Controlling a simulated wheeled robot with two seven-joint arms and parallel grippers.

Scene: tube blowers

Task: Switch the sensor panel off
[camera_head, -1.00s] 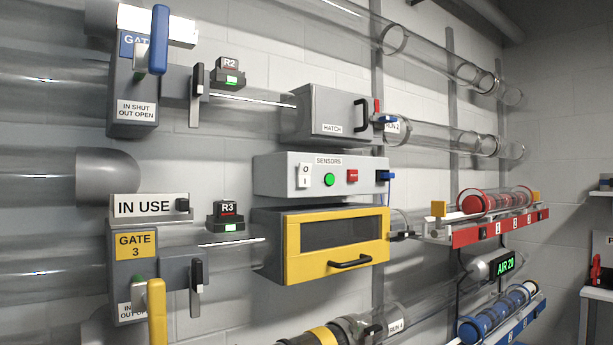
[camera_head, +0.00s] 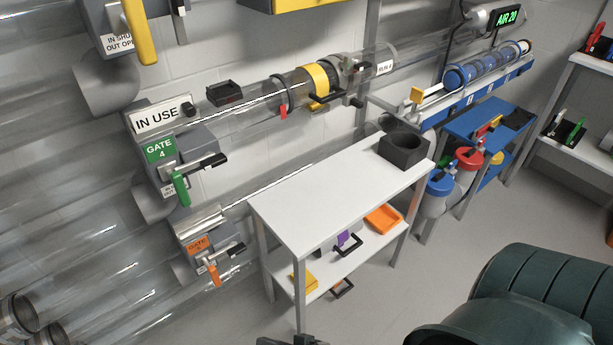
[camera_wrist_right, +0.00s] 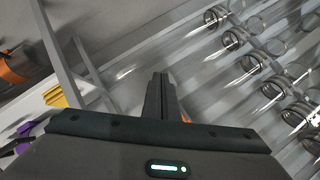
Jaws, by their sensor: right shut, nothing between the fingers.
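The sensor panel is not in either view now. The tip of my right gripper (camera_head: 290,341) shows at the bottom edge of the head view, low in front of the white table. In the right wrist view the fingers of my right gripper (camera_wrist_right: 161,78) are together, with nothing between them. My left gripper is not in view.
A white table (camera_head: 310,205) with a dark square holder (camera_head: 404,150) stands in front of the tube wall. Gate 4 (camera_head: 160,150) and an orange-labelled gate (camera_head: 198,244) are on the left. A large dark green ribbed body (camera_head: 540,285) fills the lower right.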

